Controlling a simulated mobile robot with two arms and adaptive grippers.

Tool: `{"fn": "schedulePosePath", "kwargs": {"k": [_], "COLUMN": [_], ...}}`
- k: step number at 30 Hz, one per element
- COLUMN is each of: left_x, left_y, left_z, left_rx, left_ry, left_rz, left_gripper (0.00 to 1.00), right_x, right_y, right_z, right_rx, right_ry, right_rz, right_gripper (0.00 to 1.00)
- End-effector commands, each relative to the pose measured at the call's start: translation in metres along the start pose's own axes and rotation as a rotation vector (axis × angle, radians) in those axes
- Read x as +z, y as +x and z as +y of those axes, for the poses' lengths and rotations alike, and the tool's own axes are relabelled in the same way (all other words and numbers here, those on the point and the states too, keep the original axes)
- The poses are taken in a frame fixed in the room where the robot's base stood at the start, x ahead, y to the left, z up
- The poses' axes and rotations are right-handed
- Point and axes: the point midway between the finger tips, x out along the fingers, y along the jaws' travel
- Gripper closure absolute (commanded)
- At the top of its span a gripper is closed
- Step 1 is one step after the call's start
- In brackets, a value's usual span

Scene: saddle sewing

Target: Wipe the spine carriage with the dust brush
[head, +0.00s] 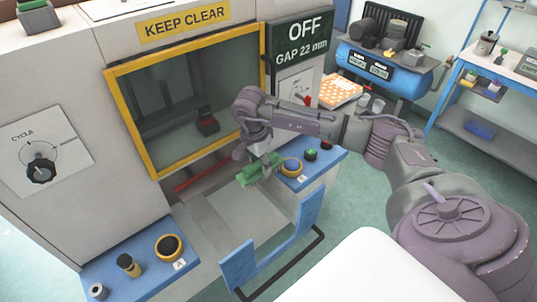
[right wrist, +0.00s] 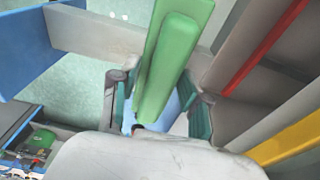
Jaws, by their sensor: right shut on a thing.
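My right gripper (head: 260,163) is shut on a green block-shaped thing, which I take to be the dust brush (head: 248,176). In the right wrist view the fingers of the right gripper (right wrist: 160,100) stand on both sides of the green brush (right wrist: 175,62). Its bristles cannot be made out. The brush is over the grey sliding bed in front of the machine's window, which looks like the spine carriage (head: 225,222). I cannot tell whether they touch. The bed has a blue front plate (head: 238,266) and a black rail. My left gripper is not in view.
The machine's yellow-framed window (head: 185,105) is behind the gripper, with a red bar (head: 200,177) below it. Blue button panels stand left (head: 130,262) and right (head: 318,160) of the bed.

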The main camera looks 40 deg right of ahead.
Motion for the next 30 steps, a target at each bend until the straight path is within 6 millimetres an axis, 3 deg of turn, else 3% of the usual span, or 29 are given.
{"fn": "schedulePosePath", "kwargs": {"k": [7, 15, 30], "left_x": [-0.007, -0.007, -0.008], "left_y": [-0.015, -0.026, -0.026], "left_z": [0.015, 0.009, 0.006], "left_rx": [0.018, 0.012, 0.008], "left_ry": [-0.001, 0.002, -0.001], "left_rz": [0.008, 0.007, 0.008], "left_gripper": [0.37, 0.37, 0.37], "right_x": [-0.007, -0.013, -0.013], "right_y": [-0.026, -0.047, -0.048], "right_z": [0.000, 0.001, 0.001], "right_rx": [-0.003, -0.001, 0.000], "right_ry": [0.007, 0.014, 0.015], "right_rz": [-0.001, 0.000, -0.001], "right_gripper": [0.81, 0.81, 0.81]}}
